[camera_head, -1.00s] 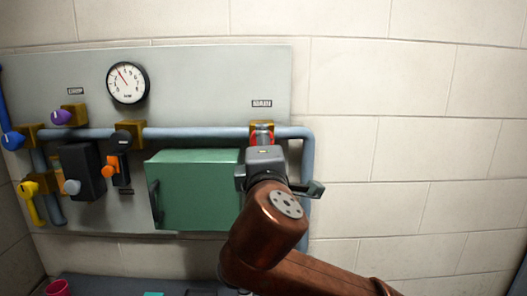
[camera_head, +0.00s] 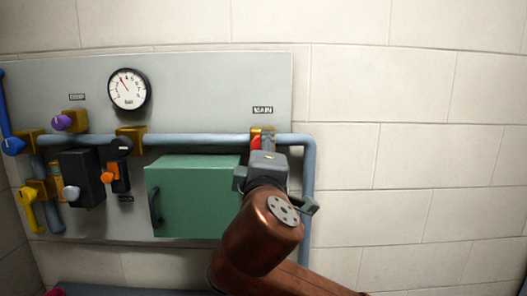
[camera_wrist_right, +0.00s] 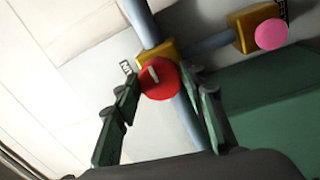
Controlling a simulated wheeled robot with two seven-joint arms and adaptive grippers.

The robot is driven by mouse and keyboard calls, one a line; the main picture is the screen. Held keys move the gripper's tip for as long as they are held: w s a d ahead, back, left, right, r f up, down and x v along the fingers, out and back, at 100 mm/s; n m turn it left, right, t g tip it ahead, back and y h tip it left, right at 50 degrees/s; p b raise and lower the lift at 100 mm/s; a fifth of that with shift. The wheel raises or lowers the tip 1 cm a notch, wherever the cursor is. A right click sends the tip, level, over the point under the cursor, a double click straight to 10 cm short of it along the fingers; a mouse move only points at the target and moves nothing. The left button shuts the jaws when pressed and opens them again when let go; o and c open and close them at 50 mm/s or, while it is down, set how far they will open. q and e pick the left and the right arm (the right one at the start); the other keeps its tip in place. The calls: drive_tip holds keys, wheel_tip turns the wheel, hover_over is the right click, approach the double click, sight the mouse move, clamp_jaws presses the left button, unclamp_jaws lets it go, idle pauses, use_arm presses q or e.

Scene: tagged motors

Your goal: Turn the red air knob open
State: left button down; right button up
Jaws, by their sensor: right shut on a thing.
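The red air knob (camera_head: 256,140) sits on a brass block on the blue pipe, under the MAIN label (camera_head: 263,110). In the wrist view it is a round red knob (camera_wrist_right: 160,80) with a pale line on its face, tilted in the picture. My right gripper (camera_head: 262,150) is at the knob and hides much of it in the head view. In the wrist view its two green-grey fingers (camera_wrist_right: 164,78) stand on either side of the knob, shut on it. My left gripper is not in view.
A green box (camera_head: 195,195) with a dark handle is just left of my right arm. A round gauge (camera_head: 128,89) and several coloured knobs and valves are further left. A pink knob (camera_wrist_right: 271,34) shows in the wrist view. The wall at right is bare.

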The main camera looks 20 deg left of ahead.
drive_tip(key=o, duration=1.2)
drive_tip(key=shift+c, duration=0.2)
drive_tip(key=shift+s, duration=0.1)
drive_tip(key=v, duration=1.1)
drive_tip(key=shift+s+d, duration=0.15)
drive_tip(key=shift+s, duration=0.25)
drive_tip(key=shift+f, duration=0.1)
